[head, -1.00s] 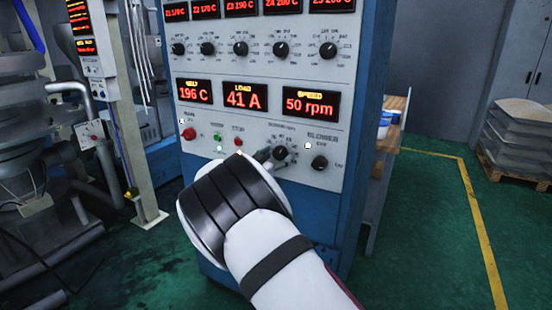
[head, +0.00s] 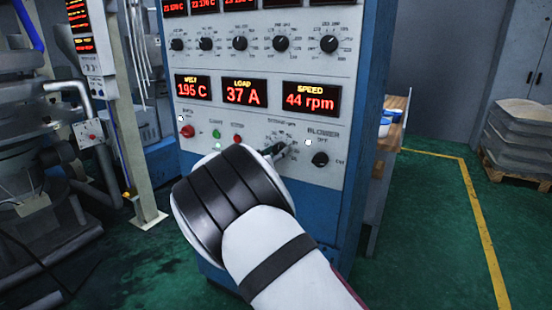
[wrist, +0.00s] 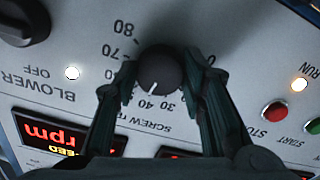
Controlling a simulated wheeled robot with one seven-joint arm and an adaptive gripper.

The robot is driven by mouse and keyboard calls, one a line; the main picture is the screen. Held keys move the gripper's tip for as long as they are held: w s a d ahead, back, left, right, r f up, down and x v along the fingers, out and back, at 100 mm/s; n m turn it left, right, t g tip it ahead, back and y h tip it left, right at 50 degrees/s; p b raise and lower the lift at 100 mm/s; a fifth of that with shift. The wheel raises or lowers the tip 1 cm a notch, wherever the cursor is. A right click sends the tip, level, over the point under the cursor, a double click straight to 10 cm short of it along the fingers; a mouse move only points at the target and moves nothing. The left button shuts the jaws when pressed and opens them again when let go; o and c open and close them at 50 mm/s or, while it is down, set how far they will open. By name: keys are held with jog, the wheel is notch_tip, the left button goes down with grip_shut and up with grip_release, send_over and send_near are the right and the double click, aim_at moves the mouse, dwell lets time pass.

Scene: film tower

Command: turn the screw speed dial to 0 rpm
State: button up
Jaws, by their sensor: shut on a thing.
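The screw speed dial (wrist: 160,72) is a round dark knob with a white pointer line, on the light grey panel. It shows upside down in the wrist view, its pointer near the 40 mark. My gripper (wrist: 161,77) has one finger on each side of the dial and is shut on it. The speed display (head: 311,97) reads 44 rpm.
The blower knob (head: 320,160) is right of the dial. The red stop button (head: 238,139) and green start button (head: 217,134) are to its left. The load display (head: 245,93) reads 37 A.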

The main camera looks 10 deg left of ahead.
jog(key=n+b, duration=0.2)
jog(key=n, duration=0.4)
jog(key=n+p, duration=0.1)
jog(key=n, duration=1.2)
jog(key=shift+r+p, duration=0.15)
jog(key=shift+p, duration=0.15)
jog(key=n+p, duration=0.1)
jog(key=n, duration=0.2)
jog(key=shift+n, duration=0.3)
jog(key=shift+n+p, duration=0.9)
jog(key=shift+n, duration=0.8)
jog(key=o, duration=1.1)
